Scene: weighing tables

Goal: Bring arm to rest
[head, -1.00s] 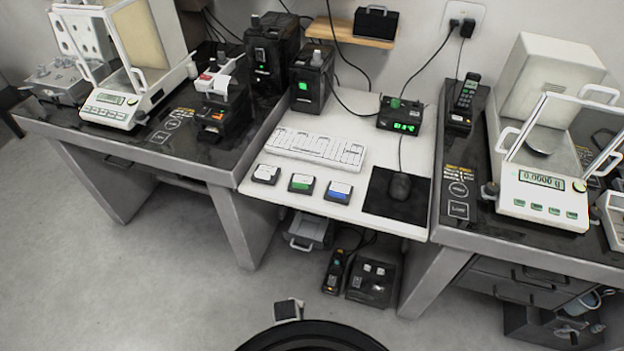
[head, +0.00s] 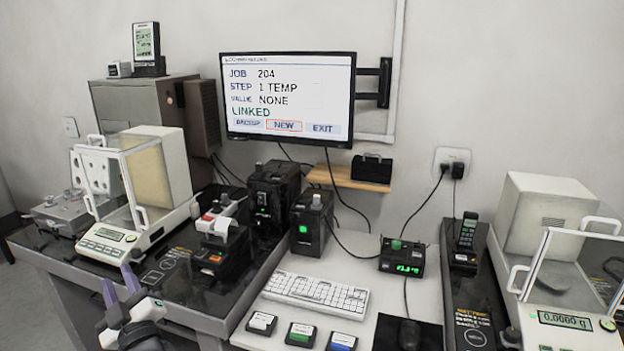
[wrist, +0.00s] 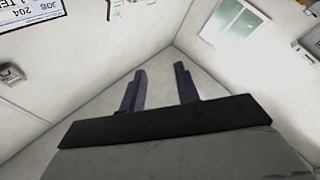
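My gripper (head: 121,288) is at the lower left of the head view, in front of the left weighing table (head: 190,312). Its two purple-grey fingers point up and stand apart. In the wrist view my gripper (wrist: 160,88) is open with nothing between the fingers, and a blank wall corner lies beyond them. The rest of my arm is mostly out of the picture.
A wall monitor (head: 288,97) reads job 204, step 1 temp, value none, linked. Balances stand on the left (head: 108,236) and right (head: 565,320). A keyboard (head: 315,293) and several button blocks lie on the middle desk.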

